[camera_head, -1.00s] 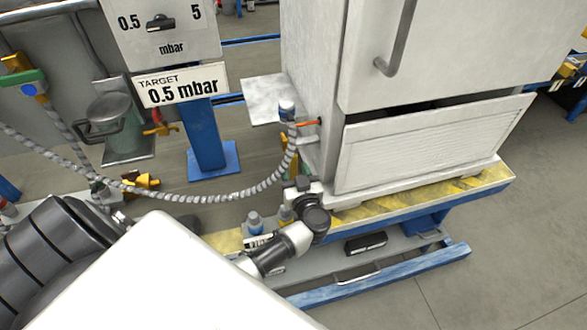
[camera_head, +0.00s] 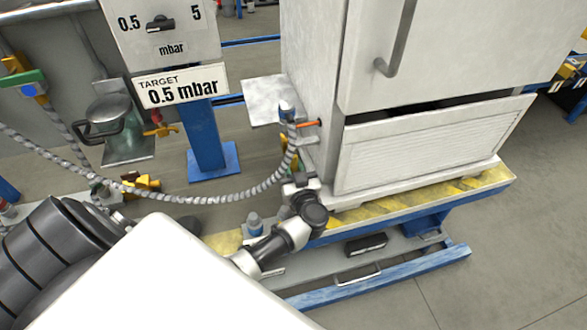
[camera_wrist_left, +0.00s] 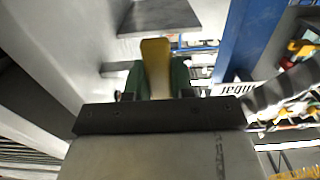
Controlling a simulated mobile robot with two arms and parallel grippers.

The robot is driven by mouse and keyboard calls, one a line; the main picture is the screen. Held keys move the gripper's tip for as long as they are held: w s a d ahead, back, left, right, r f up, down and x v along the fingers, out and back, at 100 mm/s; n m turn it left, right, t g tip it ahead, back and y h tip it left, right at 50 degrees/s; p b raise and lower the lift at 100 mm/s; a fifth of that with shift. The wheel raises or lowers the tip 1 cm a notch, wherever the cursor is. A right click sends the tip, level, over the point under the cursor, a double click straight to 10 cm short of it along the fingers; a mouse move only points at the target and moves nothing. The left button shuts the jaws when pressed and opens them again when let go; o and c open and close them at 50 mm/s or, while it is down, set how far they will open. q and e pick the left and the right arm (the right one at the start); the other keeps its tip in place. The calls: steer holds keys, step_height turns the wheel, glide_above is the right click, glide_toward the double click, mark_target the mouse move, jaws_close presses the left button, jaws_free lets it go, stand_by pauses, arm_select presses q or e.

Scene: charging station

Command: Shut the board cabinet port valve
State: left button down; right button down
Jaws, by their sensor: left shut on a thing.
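The white cabinet (camera_head: 315,60) stands on a yellow-striped bench. A grey ribbed hose (camera_head: 225,198) runs to a blue-grey fitting (camera_head: 287,108) at its left side. An orange-red rod (camera_head: 308,123) sticks out beside the fitting. My left gripper (camera_head: 292,166) is below the fitting, close to the cabinet's lower left corner. In the left wrist view its green fingers (camera_wrist_left: 157,80) are shut on a yellow handle (camera_wrist_left: 155,58), which looks like the valve's. The valve body is mostly hidden by the gripper. My right gripper is not in view.
A blue post (camera_head: 206,135) carries a gauge panel (camera_head: 165,30) and a "TARGET 0.5 mbar" sign (camera_head: 180,85). A grey shelf plate (camera_head: 262,100) juts out left of the cabinet. A small bottle-like fitting (camera_head: 254,223) stands on the bench near my arm. Floor at right is clear.

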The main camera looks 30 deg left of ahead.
arm_select(q)
steer(key=shift+r+p, duration=0.15)
steer(key=shift+p, duration=0.25)
steer(key=shift+s+a+r+m+p, duration=0.4)
steer(key=shift+s+r+m+p, duration=0.2)
steer(key=shift+m+p, duration=2.5)
steer(key=shift+s+a+r+m+p, duration=0.45)
steer(key=shift+r+m+p, duration=0.2)
steer(key=shift+m+p, duration=2.45)
steer(key=shift+s+a+r+m+p, duration=0.4)
steer(key=shift+s+r+m+p, duration=0.2)
steer(key=shift+m+p, duration=2.5)
steer(key=shift+r+p, duration=0.1)
steer(key=shift+p, duration=0.2)
steer(key=c, duration=1)
jaws_free()
steer(key=shift+o, duration=0.2)
